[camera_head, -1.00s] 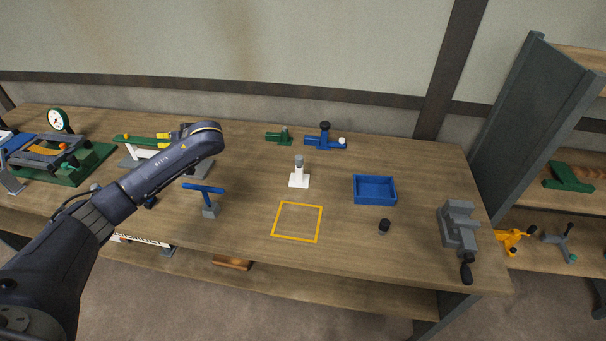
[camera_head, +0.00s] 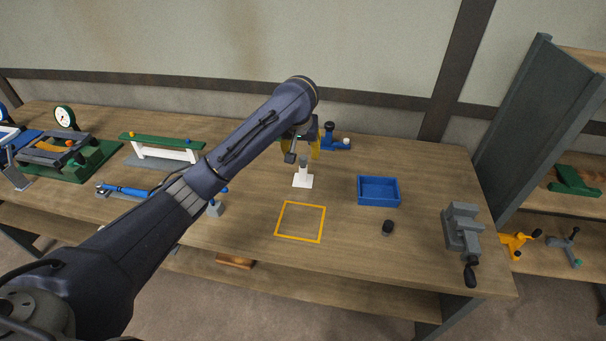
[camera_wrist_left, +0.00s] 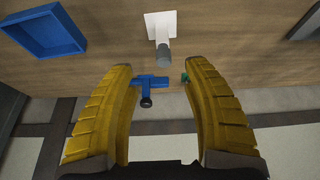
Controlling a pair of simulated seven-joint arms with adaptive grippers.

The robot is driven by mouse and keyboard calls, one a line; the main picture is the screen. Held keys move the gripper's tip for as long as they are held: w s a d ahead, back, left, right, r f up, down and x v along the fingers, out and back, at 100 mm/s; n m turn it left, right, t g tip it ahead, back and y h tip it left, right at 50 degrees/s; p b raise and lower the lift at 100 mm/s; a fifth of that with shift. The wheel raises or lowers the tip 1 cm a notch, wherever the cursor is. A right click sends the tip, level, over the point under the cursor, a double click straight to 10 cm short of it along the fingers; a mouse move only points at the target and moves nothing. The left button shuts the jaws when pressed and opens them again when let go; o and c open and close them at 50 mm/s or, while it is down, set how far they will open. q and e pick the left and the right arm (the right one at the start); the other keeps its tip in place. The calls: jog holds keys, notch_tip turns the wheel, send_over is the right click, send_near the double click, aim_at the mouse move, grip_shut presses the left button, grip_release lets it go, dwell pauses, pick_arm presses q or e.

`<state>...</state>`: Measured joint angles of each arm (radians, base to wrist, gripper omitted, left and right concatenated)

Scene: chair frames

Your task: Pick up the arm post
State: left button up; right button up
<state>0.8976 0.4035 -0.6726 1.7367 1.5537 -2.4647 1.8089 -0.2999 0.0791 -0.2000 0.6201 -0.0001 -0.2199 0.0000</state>
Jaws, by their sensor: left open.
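A short upright post with a grey top (camera_head: 303,162) stands on a square white base (camera_head: 303,181) mid-table; I take it for the arm post. In the left wrist view the grey cylinder (camera_wrist_left: 162,54) and its white base (camera_wrist_left: 160,22) lie just beyond the fingertips, roughly centred between them. My left gripper (camera_head: 303,147) is just above and behind the post in the head view, partly hidden by its own arm. In the left wrist view its two yellow ribbed fingers (camera_wrist_left: 158,72) are apart, with nothing held. My right gripper is out of view.
A blue tray (camera_head: 378,191), a small dark knob (camera_head: 387,228) and a grey vise (camera_head: 462,232) are to the right. A yellow square outline (camera_head: 300,222) marks bare table in front. A blue fixture (camera_head: 336,142) stands behind. A green-topped white stand (camera_head: 165,147) is left.

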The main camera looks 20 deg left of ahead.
aim_at(303, 168)
pick_arm(q)
jog(key=x, duration=1.1)
jog(key=shift+a+x, duration=0.15)
jog(key=shift+x, duration=1.15)
jog(key=shift+a+x, duration=0.15)
jog(key=shift+x, duration=1.15)
jog(key=shift+w, duration=0.1)
jog(key=shift+c, duration=0.3)
jog(key=shift+r, duration=0.1)
grip_shut()
